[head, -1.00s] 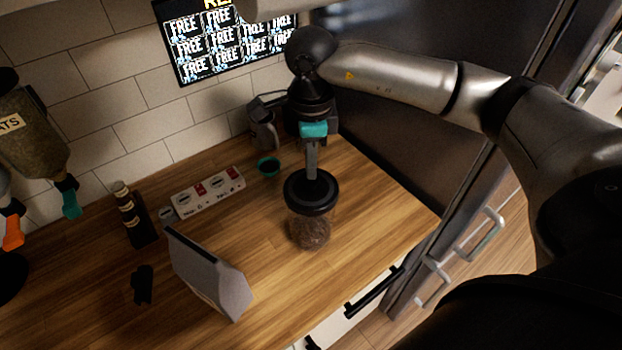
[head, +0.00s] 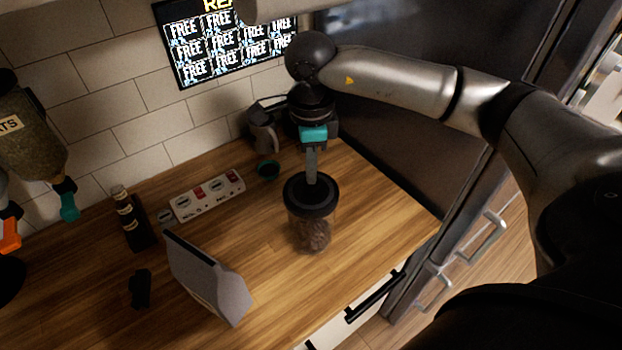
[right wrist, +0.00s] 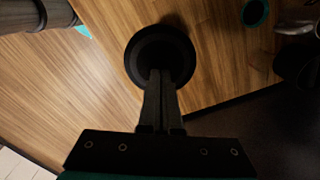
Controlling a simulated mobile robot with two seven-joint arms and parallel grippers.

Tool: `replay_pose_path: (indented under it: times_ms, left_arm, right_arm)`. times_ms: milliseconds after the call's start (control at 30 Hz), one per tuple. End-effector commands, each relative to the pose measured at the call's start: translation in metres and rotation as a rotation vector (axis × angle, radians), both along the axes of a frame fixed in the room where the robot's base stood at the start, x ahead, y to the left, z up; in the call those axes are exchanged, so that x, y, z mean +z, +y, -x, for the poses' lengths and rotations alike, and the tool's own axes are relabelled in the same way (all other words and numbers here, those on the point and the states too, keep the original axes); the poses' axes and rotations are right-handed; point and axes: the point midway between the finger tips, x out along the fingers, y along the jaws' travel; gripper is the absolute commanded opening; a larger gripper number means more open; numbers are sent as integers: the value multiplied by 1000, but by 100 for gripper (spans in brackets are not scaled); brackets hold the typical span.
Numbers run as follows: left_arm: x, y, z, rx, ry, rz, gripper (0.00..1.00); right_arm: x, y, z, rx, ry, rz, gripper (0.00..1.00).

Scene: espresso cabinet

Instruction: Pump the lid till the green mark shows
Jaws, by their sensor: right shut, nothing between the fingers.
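A clear canister of brown coffee beans (head: 312,234) stands upright on the wooden counter. Its round black lid (head: 298,199) is on top, and the lid also shows in the right wrist view (right wrist: 160,50). My right gripper (head: 312,180) points down with its fingertips at the middle of the lid. Its fingers (right wrist: 160,78) are shut together with nothing between them. They cover the lid's centre, so I cannot tell whether they press it. I see no green mark on the lid. My left gripper is not in view.
A grey bag (head: 208,280) stands left of the canister, with a small black object (head: 140,288) beyond it. Counter right of the canister is clear.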

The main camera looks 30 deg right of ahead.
Motion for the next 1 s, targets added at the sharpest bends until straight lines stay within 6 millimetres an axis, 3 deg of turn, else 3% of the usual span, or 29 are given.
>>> replay_pose_path:
  times_ms: [800,1000]
  left_arm:
    - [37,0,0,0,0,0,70]
    - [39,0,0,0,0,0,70]
  right_arm:
    - [60,0,-1,-1,-2,0,0]
    - [65,0,0,-1,-1,0,0]
